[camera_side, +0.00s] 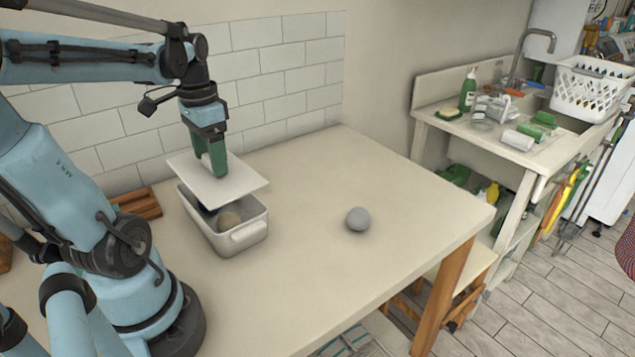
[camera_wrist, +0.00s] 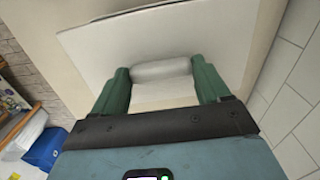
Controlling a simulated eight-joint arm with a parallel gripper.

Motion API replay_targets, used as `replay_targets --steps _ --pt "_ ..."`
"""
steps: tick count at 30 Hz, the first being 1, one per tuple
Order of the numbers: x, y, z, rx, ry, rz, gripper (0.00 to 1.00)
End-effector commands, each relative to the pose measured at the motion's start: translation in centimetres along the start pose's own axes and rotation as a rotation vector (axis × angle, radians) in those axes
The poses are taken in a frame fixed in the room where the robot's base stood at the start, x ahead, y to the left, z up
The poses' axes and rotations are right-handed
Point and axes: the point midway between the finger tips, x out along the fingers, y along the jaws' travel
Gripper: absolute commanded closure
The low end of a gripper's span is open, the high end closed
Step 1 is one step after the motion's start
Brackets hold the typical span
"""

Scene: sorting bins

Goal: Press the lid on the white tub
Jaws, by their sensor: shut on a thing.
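The white tub (camera_side: 236,239) stands on the table near my arm, with a brownish round thing (camera_side: 229,221) inside it. The white lid (camera_side: 236,186) is a flat plate held above the tub, over its back part, tilted and apart from its front rim. My gripper (camera_side: 217,172) is above the lid, shut on its handle. In the wrist view, the green fingers (camera_wrist: 163,90) stand on both sides of the pale handle (camera_wrist: 161,70), and the lid (camera_wrist: 150,35) spreads beyond them. The tub's back part is hidden under the lid.
A grey ball (camera_side: 358,219) lies on the table to the right of the tub. A wooden block or rack (camera_side: 138,203) is at the left by the tiled wall.

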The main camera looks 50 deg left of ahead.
Motion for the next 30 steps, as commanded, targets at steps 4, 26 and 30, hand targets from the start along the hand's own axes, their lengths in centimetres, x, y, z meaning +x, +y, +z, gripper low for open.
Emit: replay_targets --steps 4,26,30 --pt "1.4 0.0 0.0 0.000 0.000 0.000 0.54" --pt "4.8 0.0 0.0 0.000 0.000 0.000 0.54" --pt "4.8 0.0 0.0 0.000 0.000 0.000 0.54"
